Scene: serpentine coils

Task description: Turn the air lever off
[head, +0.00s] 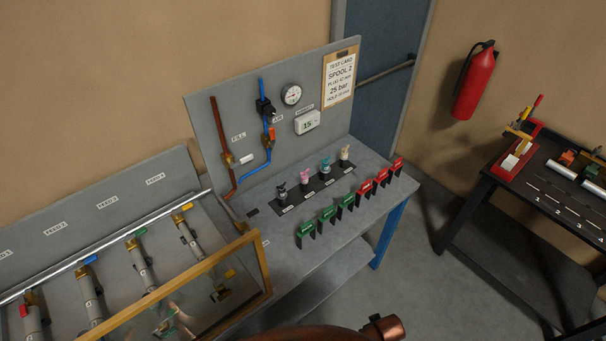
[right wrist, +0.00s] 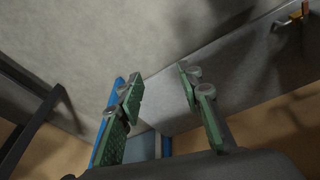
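The air line is a blue pipe (head: 266,127) on the grey upright panel (head: 220,125), beside a small AIR label. A small orange-red lever (head: 272,133) sits on this pipe and looks roughly in line with it, below a black fitting (head: 264,106). A second valve (head: 228,160) sits on the red-brown FILL pipe to the left. My right gripper (right wrist: 160,82) is open and empty in the right wrist view, its green-padded fingers apart. The lever cannot be made out in that view.
A gauge (head: 291,94), a digital display (head: 307,122) and a test card (head: 339,79) are on the panel. Green and red tags (head: 347,201) stand along the bench front. A wood-framed clear cover (head: 262,262) stands at left. A copper-coloured part (head: 384,327) shows at the bottom.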

